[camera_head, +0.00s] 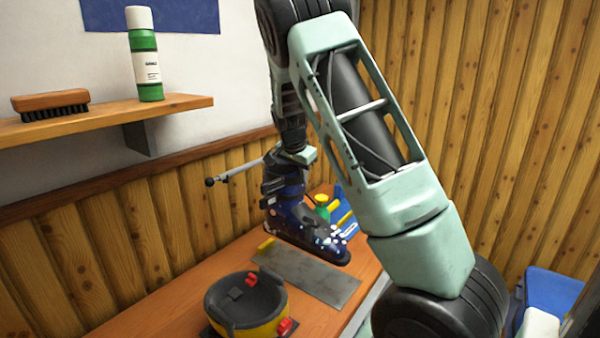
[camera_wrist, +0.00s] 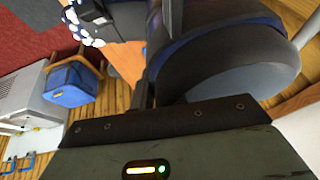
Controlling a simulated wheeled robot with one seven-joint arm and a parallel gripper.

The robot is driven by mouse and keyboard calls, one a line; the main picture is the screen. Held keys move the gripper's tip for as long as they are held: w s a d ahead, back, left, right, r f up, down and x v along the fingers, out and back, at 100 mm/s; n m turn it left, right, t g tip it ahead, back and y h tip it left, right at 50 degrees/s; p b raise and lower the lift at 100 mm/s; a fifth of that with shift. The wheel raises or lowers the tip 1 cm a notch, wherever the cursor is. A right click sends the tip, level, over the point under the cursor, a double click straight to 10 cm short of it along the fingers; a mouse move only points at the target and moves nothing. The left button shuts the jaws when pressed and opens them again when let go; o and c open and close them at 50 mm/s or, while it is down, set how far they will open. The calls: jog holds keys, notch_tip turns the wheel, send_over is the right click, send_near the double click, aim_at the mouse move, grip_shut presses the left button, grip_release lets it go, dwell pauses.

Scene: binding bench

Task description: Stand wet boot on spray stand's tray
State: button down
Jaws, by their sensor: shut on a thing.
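The wet boot (camera_head: 300,222) is a dark blue and black ski boot with white specks at its toe. It hangs roughly upright above the bench, toe to the right. My gripper (camera_head: 292,160) is shut on the boot's upper cuff. In the wrist view the cuff (camera_wrist: 230,65) fills the upper right, and the speckled toe shows at upper left. A flat grey metal plate (camera_head: 310,278), which looks like the tray, lies on the bench below the boot, with a visible gap between them. A thin metal rod (camera_head: 235,172) with a black ball end shows behind the boot; its base is hidden.
A round black and yellow container (camera_head: 246,305) with red clips stands at the bench front. A green bottle with a yellow top (camera_head: 322,206) and blue items stand behind the boot. A shelf (camera_head: 100,118) holds a brush (camera_head: 50,104) and a green bottle (camera_head: 146,60).

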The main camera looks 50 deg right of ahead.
aim_at(300, 204)
jog(key=shift+f+b, duration=3.75)
jog(key=shift+f, duration=2.05)
jog(key=c, duration=1.3)
grip_release()
jog(key=shift+f, duration=0.15)
jog(key=b+v, duration=0.3)
jog(key=v, duration=1.4)
jog(key=shift+s+a, duration=0.1)
jog(key=shift+a, duration=0.05)
